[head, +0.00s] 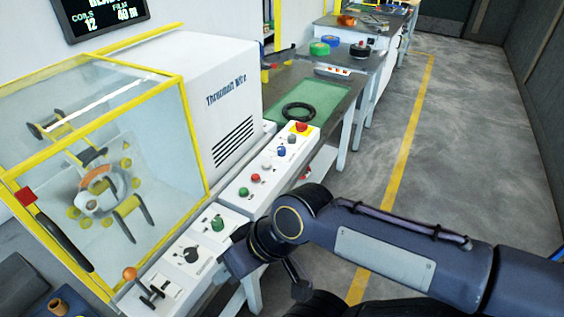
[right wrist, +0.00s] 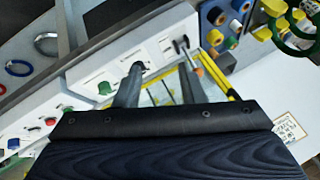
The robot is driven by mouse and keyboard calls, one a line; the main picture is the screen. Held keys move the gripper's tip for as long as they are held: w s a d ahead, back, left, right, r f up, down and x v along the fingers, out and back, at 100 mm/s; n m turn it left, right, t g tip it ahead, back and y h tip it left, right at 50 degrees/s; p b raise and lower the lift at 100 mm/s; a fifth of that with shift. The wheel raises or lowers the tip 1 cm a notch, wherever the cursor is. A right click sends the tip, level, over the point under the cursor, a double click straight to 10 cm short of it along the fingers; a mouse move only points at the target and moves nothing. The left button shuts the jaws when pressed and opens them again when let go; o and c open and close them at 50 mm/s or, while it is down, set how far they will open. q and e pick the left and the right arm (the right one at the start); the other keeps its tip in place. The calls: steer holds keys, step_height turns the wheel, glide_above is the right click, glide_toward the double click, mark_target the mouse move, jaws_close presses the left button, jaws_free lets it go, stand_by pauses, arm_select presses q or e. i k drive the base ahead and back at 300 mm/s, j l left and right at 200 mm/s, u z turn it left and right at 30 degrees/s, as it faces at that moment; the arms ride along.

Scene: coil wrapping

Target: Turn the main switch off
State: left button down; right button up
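The white control panel (head: 172,270) runs along the front of the wrapping machine. It carries a black rotary switch (head: 190,255), a green knob (head: 217,223) and an orange-tipped lever (head: 130,273). Their labels are too small to read, so I cannot tell which is the main switch. My right gripper (right wrist: 160,78) is open over the panel, its two fingers apart with nothing held. In the right wrist view, one fingertip is close to the black switch (right wrist: 140,66); contact is unclear. The green knob (right wrist: 104,88) is left of the fingers. My left gripper is not in view.
A yellow-framed clear guard (head: 100,150) encloses the coil machinery. Further along the panel are coloured buttons and a red emergency stop (head: 300,127). A black coil (head: 298,112) lies on a green mat. Benches continue behind; the floor at right is clear.

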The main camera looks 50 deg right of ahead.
mark_target(301, 128)
steer(key=l+z, duration=0.15)
steer(key=z, duration=1.55)
steer(key=i+l+u, duration=0.1)
steer(key=u, duration=0.3)
steer(key=i+l+u, duration=0.15)
steer(key=u, duration=0.3)
steer(key=l+u, duration=0.15)
steer(key=u, duration=0.25)
steer(key=i+l+u, duration=0.15)
steer(key=l, duration=0.45)
steer(key=i+l+u, duration=0.2)
steer(key=l, duration=0.35)
steer(key=l+u, duration=0.15)
steer(key=l, duration=0.45)
steer(key=i+l+u, duration=0.15)
steer(key=l, duration=1.35)
